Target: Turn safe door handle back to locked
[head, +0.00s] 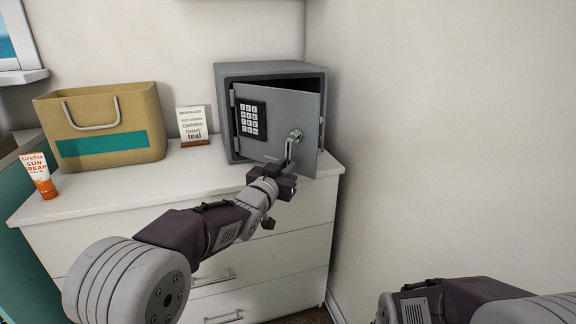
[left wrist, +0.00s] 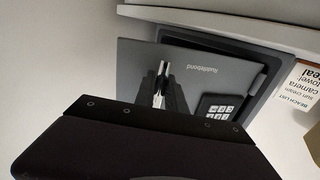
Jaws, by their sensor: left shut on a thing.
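The grey safe (head: 270,70) stands on the white dresser top, in the corner by the wall. Its door (head: 275,105) is ajar, with a dark gap along its top and right side; a keypad (head: 251,119) is on its left part. The metal handle (head: 290,146) points down from its round hub. My left gripper (head: 288,170) is at the handle's lower end and shut on it. In the left wrist view the handle (left wrist: 159,84) shows between the dark fingers (left wrist: 160,97), in front of the door (left wrist: 135,65). My right gripper is out of view.
A tan bag (head: 105,115), a small sign (head: 191,124) and an orange-white sunscreen tube (head: 40,175) stand left of the safe on the dresser top (head: 150,185). A wall (head: 430,130) is close on the right. My right forearm is at the lower right.

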